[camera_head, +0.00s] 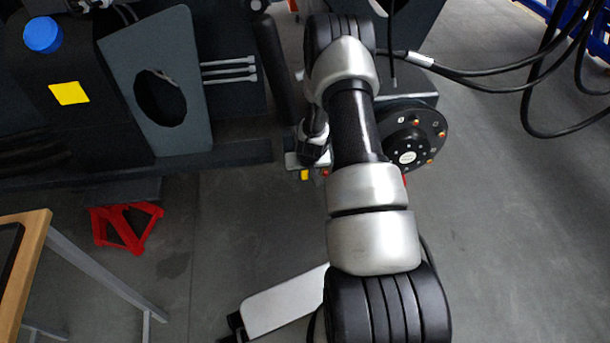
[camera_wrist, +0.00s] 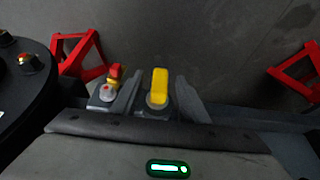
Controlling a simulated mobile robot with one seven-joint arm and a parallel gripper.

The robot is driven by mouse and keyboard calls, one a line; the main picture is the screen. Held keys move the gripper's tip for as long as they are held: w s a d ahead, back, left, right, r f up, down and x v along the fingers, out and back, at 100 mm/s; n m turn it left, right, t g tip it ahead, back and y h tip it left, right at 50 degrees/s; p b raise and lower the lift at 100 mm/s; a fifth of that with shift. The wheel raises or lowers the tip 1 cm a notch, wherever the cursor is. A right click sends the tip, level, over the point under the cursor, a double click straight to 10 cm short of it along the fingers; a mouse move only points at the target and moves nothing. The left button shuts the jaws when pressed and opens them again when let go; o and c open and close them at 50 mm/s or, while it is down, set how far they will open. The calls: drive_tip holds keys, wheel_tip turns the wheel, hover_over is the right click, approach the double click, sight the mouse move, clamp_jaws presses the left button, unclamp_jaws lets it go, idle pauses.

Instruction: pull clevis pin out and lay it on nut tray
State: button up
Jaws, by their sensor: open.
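A yellow upright tab (camera_wrist: 159,86) with a rounded grey base, likely the clevis pin's handle, stands on a bracket in the wrist view. It also shows as a small yellow spot in the head view (camera_head: 304,174). My gripper (camera_wrist: 160,103) is open, with a grey finger on each side of the yellow tab; I cannot tell whether they touch it. A red-topped fitting (camera_wrist: 112,78) stands just left of the tab. My arm hides much of this spot in the head view. I cannot make out the nut tray for sure.
A black wheel hub (camera_head: 408,145) with orange-tipped studs is right of my arm. A wooden-edged table (camera_head: 36,238) with a dark item on it is cut off at the left. A red stand (camera_head: 127,225) is on the floor. Cables hang at the upper right.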

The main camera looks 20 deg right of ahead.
drive_tip(key=shift+w+f, duration=0.1)
drive_tip(key=shift+f, duration=0.2)
clamp_jaws()
drive_tip(key=s+a+p, duration=0.1)
drive_tip(key=s+a, duration=0.1)
drive_tip(key=s, duration=0.6)
drive_tip(key=shift+s+a, duration=0.2)
drive_tip(key=shift+s, duration=0.2)
idle(0.9)
idle(0.6)
drive_tip(key=shift+r, duration=0.1)
